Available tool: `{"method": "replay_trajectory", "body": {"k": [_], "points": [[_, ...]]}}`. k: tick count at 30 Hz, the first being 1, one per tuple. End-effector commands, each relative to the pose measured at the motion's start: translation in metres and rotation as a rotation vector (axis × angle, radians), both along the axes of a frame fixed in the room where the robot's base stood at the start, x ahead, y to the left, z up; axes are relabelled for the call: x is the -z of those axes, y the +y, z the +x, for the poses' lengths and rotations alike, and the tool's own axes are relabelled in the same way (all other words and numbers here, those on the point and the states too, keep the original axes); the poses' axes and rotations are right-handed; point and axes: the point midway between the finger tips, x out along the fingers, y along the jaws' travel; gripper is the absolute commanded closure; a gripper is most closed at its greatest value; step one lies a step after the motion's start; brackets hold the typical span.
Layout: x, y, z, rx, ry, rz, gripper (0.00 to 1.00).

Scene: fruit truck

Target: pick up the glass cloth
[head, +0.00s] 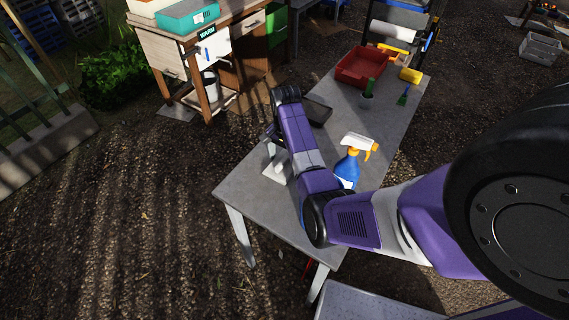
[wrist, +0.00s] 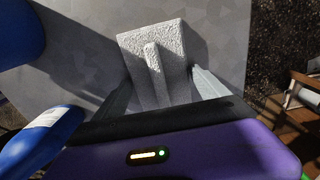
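The glass cloth (wrist: 172,42) is a pale grey, rough-textured piece lying on the grey table (wrist: 78,58), with a raised ridge along its middle. In the head view a white part of the cloth (head: 275,173) shows near the table's left edge, partly hidden by my arm. My gripper (wrist: 162,76) is open, its two fingers apart on either side of the ridge. Nothing is clamped between them. In the head view my gripper is mostly hidden behind my arm.
A blue spray bottle (head: 347,167) with a white and orange head stands right of my arm; its blue body fills the left of the wrist view (wrist: 42,140). A dark tray (head: 318,112) lies behind. A red crate (head: 350,78) and a yellow block (head: 411,75) sit at the far end.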

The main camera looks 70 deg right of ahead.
Motion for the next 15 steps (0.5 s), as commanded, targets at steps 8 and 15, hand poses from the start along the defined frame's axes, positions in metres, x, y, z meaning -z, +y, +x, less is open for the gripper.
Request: {"method": "replay_trajectory", "body": {"k": [8, 15], "points": [[-0.0004, 0.0, 0.0001, 0.0, 0.0, 0.0, 0.59], [-0.0024, -0.0003, 0.0002, 0.0, 0.0, -0.001, 0.59]]}}
